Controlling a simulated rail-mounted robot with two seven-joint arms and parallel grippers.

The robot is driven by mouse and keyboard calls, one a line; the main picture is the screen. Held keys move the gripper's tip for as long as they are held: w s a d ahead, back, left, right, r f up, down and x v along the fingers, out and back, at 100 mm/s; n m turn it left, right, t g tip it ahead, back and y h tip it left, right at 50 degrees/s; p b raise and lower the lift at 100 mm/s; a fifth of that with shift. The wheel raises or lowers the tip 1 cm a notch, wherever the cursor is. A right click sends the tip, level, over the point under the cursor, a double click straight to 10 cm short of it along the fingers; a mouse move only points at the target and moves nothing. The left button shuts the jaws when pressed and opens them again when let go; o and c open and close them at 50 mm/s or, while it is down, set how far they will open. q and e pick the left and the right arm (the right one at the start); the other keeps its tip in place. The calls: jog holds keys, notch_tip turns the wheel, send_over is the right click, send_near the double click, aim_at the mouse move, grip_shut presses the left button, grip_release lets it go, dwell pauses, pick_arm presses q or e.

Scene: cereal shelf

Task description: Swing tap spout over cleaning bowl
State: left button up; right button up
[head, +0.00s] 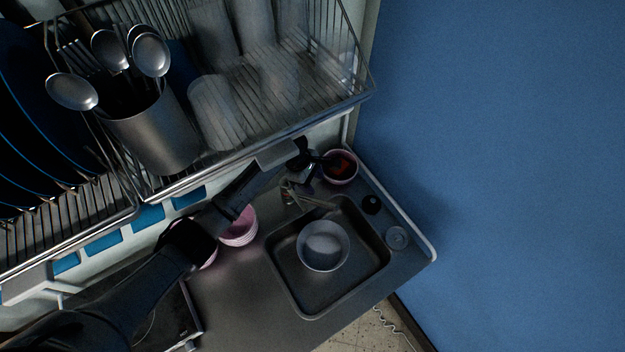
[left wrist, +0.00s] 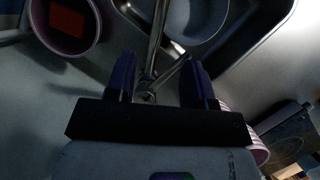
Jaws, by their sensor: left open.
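The tap spout (head: 312,199) is a thin metal tube at the back of the sink (head: 282,272). In the left wrist view the spout (left wrist: 157,38) runs up the picture, left of the white bowl. The cleaning bowl (head: 323,252) sits in the sink, and its rim also shows in the left wrist view (left wrist: 196,18). The spout passes beside the bowl, not clearly over it. My left gripper (head: 308,172) is open above the tap. In the left wrist view its fingers (left wrist: 160,82) stand on either side of the tap base and lever, apparently without gripping. My right gripper is not in view.
A pink bowl with something red inside (head: 340,168) stands behind the sink. Stacked pink bowls (head: 239,228) stand left of it. A wire dish rack (head: 255,150) with glasses and cutlery hangs above.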

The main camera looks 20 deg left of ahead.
pick_arm(q)
jog(key=shift+c, duration=0.2)
